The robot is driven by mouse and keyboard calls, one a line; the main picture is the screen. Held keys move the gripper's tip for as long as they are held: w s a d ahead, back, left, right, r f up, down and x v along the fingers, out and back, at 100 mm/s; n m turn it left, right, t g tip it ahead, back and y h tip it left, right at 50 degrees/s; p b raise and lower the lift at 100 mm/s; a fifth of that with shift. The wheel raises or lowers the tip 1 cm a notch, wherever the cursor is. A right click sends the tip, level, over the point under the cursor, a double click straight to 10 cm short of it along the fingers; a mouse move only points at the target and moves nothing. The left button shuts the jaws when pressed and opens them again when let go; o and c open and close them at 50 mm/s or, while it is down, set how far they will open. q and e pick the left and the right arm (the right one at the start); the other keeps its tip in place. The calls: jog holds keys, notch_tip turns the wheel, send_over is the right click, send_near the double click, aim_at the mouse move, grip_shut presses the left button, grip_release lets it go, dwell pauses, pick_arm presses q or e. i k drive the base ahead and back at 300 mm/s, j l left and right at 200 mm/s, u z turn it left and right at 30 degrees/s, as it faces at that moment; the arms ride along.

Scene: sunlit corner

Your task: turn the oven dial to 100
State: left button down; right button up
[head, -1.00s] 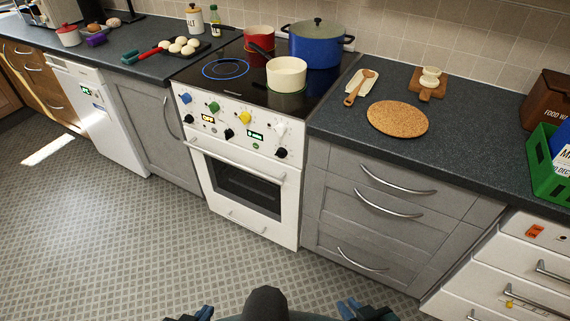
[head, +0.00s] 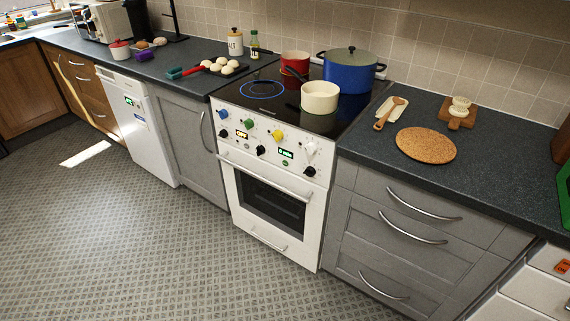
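The white oven (head: 262,246) stands ahead of me under a black hob, its door shut. Its front panel (head: 236,122) carries a blue knob (head: 223,113), a green knob (head: 248,123), a yellow knob (head: 277,134) and a white knob (head: 311,148). Below them are black dials at the left (head: 224,133), middle (head: 260,150) and right (head: 309,171). One small display (head: 241,134) seems to read OFF; another (head: 286,153) seems to read 0 min. Dial markings are too small to read. Neither gripper shows in the head view.
A cream pan (head: 319,98), a red pot (head: 295,66) and a blue pot (head: 350,76) stand on the hob (head: 262,107). Grey drawers (head: 395,245) are right of the oven, a grey cupboard (head: 190,145) left. The tiled floor (head: 150,250) in front is clear.

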aim_at(223, 133)
jog(key=i+j, duration=0.25)
jog(key=j, duration=0.15)
jog(key=i+j+z, duration=0.15)
jog(key=i+j, duration=0.3)
jog(key=j, duration=0.3)
jog(key=i+j+z, duration=0.1)
jog(key=i+j, duration=0.15)
jog(key=j, duration=0.15)
jog(key=i+j, duration=0.15)
jog(key=i, duration=0.2)
jog(key=i+j+z, duration=0.1)
jog(key=i, duration=0.25)
